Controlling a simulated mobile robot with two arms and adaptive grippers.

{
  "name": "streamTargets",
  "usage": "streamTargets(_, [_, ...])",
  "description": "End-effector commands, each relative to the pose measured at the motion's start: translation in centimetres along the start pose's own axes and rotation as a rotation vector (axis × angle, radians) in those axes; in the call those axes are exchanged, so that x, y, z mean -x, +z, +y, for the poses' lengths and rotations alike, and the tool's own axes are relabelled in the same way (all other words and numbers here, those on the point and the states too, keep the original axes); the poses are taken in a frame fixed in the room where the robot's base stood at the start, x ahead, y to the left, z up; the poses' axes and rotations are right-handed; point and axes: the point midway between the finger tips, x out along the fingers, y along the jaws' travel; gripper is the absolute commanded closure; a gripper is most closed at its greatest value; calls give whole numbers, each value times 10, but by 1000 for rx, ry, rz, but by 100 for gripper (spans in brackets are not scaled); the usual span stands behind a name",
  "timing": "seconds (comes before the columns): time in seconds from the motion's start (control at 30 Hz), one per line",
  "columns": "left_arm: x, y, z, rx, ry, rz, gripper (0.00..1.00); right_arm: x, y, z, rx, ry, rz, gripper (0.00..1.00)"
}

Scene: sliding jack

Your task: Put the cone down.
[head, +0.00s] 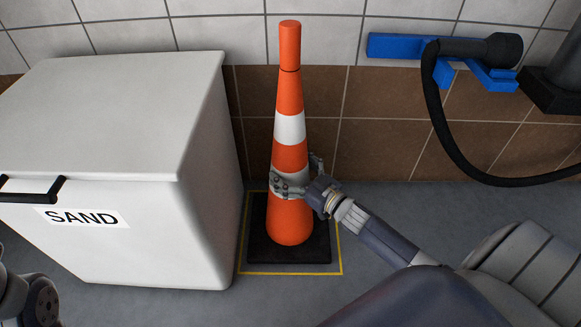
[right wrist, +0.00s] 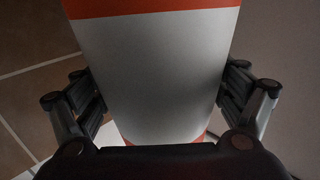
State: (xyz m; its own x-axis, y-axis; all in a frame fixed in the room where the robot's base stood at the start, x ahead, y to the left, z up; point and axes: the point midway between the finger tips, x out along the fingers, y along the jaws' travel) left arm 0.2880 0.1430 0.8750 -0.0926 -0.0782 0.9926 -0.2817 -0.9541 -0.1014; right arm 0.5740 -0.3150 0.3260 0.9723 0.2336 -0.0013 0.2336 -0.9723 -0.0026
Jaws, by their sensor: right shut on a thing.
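An orange cone (head: 290,157) with white bands and a black square base (head: 262,246) stands upright near the back wall. The base is inside a yellow outlined square (head: 341,258) on the floor; I cannot tell whether it rests on the floor or hangs just above it. My right gripper (head: 290,185) is shut around the cone's lower white band. In the right wrist view the white band (right wrist: 155,70) fills the middle, with a finger on each side. Part of my left arm shows at the lower left edge, but its fingertips do not show clearly.
A white bin (head: 110,130) labelled SAND stands close on the left of the cone. A blue wall bracket (head: 398,46) holds a black nozzle and hose (head: 436,115) on the right. The tiled wall is right behind the cone.

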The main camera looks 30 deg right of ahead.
Motion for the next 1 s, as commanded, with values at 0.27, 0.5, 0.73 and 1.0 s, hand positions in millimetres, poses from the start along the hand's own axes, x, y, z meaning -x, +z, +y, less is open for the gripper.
streamTargets(0.27, [-1,0,0,0,0,1,60,0,1,0,2,0,-1,0])
streamTargets(0.5, [-1,0,0,0,0,1,60,0,0,0,2,0,-1,0])
streamTargets(0.73, [-3,0,0,1,0,3,60,4,0,0,1,0,-2,0])
streamTargets(1.0, [6,8,-4,8,-22,-62,60,47,-2,0,0,1,-6,0])
